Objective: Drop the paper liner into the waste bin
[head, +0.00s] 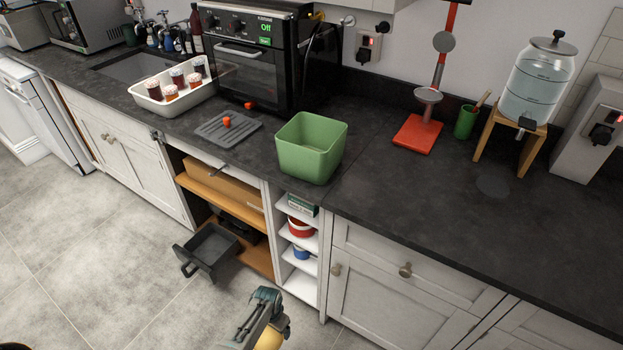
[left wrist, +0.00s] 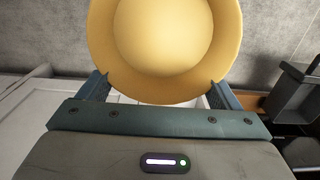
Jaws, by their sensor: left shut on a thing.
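My left gripper (left wrist: 158,88) is shut on a round yellow dish-shaped thing (left wrist: 165,35) with a wide rim, held between its two fingers. I cannot tell for certain whether this is the paper liner. In the head view the left gripper (head: 262,318) is low at the bottom edge, in front of the cabinets, with part of the yellow thing beside it. An open green square container (head: 308,158), the likeliest waste bin, stands on the dark counter, apart from and above the gripper. My right gripper is not in view.
The dark counter (head: 420,200) has free room right of the green container. A black oven (head: 255,60) stands behind it. A white tray (head: 150,103) holds several jars. A dark open-topped drawer-like box (head: 208,250) juts out low, left of the gripper, near open shelves (head: 300,270).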

